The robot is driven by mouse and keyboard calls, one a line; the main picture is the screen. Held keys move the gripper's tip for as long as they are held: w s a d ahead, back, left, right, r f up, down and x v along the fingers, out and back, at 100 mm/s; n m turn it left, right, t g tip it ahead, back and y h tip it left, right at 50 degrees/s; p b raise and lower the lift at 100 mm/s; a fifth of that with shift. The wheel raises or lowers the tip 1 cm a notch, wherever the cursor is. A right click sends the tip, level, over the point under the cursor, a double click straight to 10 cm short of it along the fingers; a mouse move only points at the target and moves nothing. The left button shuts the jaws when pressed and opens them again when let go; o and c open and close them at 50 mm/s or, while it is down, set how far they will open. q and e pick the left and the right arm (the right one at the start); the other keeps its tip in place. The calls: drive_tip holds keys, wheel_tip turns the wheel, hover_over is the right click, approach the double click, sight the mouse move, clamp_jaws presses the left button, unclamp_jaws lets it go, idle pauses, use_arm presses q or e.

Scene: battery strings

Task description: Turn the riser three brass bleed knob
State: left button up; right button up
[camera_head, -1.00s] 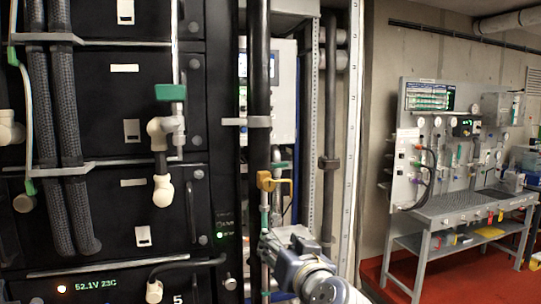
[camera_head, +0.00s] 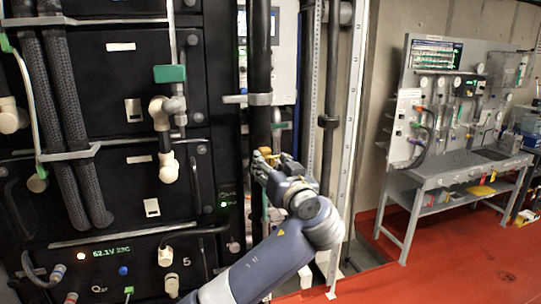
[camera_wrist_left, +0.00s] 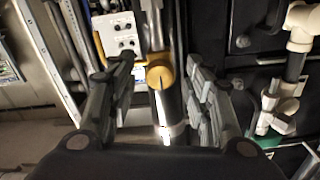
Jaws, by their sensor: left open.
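The yellow brass bleed knob (camera_wrist_left: 160,75) sits on a riser pipe (camera_wrist_left: 172,112) in the left wrist view. My left gripper (camera_wrist_left: 158,66) is open, with one finger on each side of the knob in that view. I see gaps beside the knob and cannot tell whether either finger touches it. In the head view my left gripper (camera_head: 268,160) is at the dark vertical pipe (camera_head: 260,60). It hides most of the knob, and only a bit of yellow (camera_head: 265,152) shows. My right gripper is not in view.
The black battery cabinet (camera_head: 110,90) with hoses and a green-handled valve (camera_head: 170,74) stands left of the pipe. A metal post (camera_head: 352,110) stands close on the right. A workbench (camera_head: 460,172) is farther right, with open red floor (camera_head: 450,260) before it.

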use_arm(q)
drive_tip(key=shift+w+a, duration=0.1)
drive_tip(key=shift+w, duration=0.35)
drive_tip(key=shift+c, duration=0.2)
drive_tip(key=c, duration=1)
drive_tip(key=shift+c, duration=0.2)
